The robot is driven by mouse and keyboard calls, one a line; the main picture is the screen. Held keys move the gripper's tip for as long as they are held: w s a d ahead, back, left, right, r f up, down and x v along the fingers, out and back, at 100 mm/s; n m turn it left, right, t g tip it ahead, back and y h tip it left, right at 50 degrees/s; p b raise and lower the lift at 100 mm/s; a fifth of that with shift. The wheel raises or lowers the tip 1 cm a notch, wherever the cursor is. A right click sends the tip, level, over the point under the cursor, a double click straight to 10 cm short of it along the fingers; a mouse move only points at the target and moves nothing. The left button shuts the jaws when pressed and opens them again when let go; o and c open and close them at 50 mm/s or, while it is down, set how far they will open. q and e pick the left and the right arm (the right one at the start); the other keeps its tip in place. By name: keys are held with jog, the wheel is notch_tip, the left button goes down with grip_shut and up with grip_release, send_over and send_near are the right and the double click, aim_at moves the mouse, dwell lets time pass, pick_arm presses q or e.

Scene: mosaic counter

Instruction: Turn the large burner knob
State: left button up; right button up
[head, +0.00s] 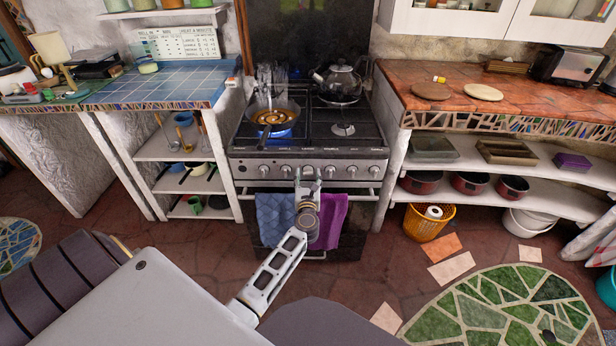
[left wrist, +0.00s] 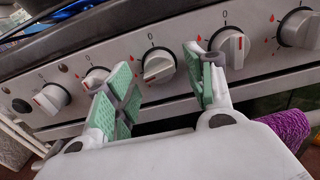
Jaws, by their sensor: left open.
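A row of several white and grey knobs runs along the stove's front panel (head: 240,169). The frames do not show which one is the large burner's. My left gripper (head: 308,180) is in front of the panel near its middle. In the left wrist view my left gripper (left wrist: 160,84) is open, its green-padded fingers on either side of a middle knob (left wrist: 158,64). The right finger overlaps the edge of the neighbouring knob (left wrist: 236,46). I cannot tell whether the fingers touch either knob. My right gripper is not in view.
A pan (head: 285,112) of food steams at the front left of the cooktop, its handle towards the front. A kettle (head: 341,80) stands at the back right. Blue (head: 272,215) and purple (head: 331,222) towels hang on the oven rail below my gripper.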

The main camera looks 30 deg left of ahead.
pick_arm(q)
jog(key=shift+w+a, duration=0.3)
jog(key=shift+w, duration=0.2)
jog(key=c, duration=1)
